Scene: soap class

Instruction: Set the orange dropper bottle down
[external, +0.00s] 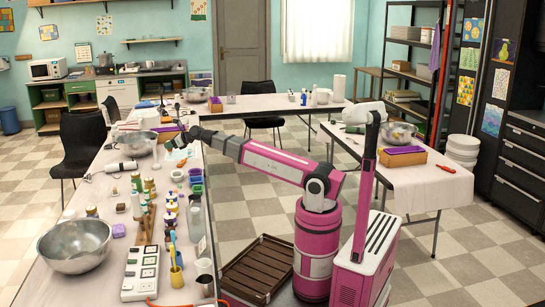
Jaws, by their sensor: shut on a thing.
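My gripper (172,146) is at the end of my pink arm, over the long white table (108,190) on the left. It points down and left, low above the table's middle part. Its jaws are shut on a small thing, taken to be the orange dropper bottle. The bottle is too small and too covered by the dark fingers to make out its shape, its tilt or whether it touches the table.
Near the gripper are a clear glass (154,152), blue and purple cups (196,180) and crowded bottles (150,188). A metal bowl (75,246) and a white switch box (141,273) are at the near end. The table's left strip has some free room.

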